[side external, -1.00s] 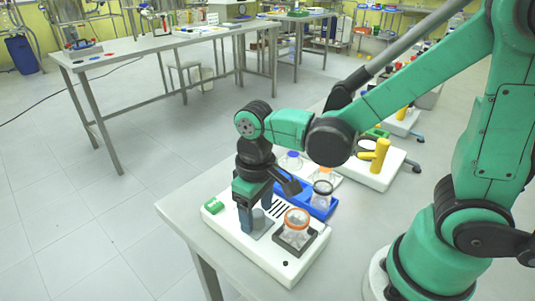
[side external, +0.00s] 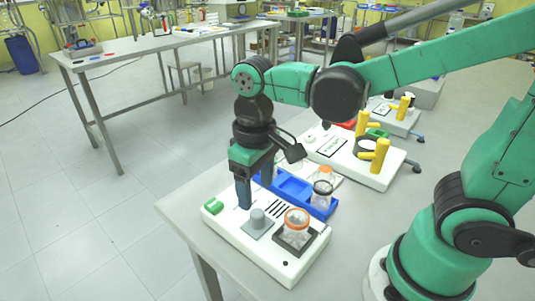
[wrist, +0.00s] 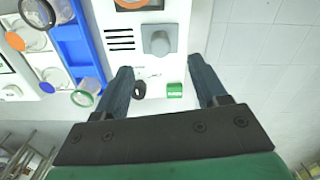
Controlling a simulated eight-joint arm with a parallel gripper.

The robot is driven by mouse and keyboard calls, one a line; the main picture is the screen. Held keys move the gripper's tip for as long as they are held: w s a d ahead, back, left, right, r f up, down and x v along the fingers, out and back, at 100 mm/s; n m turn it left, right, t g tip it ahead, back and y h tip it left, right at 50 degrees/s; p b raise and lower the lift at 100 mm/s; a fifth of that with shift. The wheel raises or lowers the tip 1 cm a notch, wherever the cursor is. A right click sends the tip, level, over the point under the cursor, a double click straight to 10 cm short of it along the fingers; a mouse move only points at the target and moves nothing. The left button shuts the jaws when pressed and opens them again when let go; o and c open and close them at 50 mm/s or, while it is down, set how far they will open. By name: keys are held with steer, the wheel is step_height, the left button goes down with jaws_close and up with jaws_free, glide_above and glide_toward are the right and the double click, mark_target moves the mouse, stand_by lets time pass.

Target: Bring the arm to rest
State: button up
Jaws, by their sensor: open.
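My gripper (side external: 243,190) points down above the left part of a white device (side external: 262,263). Its dark fingers stand apart in the wrist view (wrist: 160,82), with nothing held between them. The device's grey knob (side external: 257,217) is uncovered, a little below and to the right of the fingers; in the wrist view it (wrist: 158,42) lies beyond the fingertips. A green switch (side external: 213,206) sits at the device's left corner and shows between the fingers in the wrist view (wrist: 174,90).
An orange-rimmed glass vessel (side external: 297,223) stands on the device. Behind it, a blue tray (side external: 319,207) carries jars close to my gripper. A second white device (side external: 378,176) with yellow handles (side external: 380,156) stands further back. Open floor (side external: 90,220) lies to the left.

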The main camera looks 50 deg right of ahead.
steer(key=d+r+m+t, duration=0.1)
steer(key=d+r+t, duration=0.1)
steer(key=d+t, duration=0.4)
steer(key=shift+d+r+m+t, duration=0.15)
steer(key=shift+d+m+t, duration=0.2)
steer(key=shift+t, duration=0.25)
steer(key=shift+w, duration=0.1)
stand_by(2.0)
